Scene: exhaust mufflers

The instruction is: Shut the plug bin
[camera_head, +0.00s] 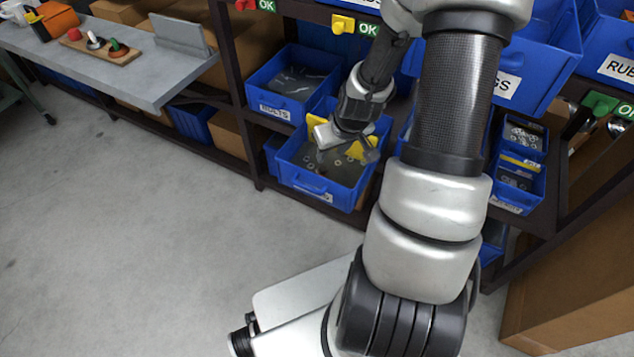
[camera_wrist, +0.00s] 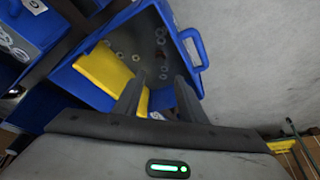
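A blue open bin (camera_head: 345,197) on the lower shelf sticks out past its neighbours. It holds several small ring-shaped parts and a yellow divider (camera_wrist: 107,70), and its front label is too small to read. My gripper (camera_head: 345,150) is over this bin. In the wrist view my gripper (camera_wrist: 160,80) is open, its two fingers apart with nothing between them, and the bin (camera_wrist: 188,38) with its front handle lies beyond them. Another blue bin (camera_head: 545,55) at the upper right has a label ending in "GS", partly behind my arm. I cannot tell which is the plug bin.
A blue bin labelled like "BOLTS" (camera_head: 290,88) sits above and to the left. Smaller bins (camera_head: 520,165) stand to the right. A grey workbench (camera_head: 150,80) is at the upper left and a cardboard box (camera_head: 575,285) at the lower right. The floor in front is clear.

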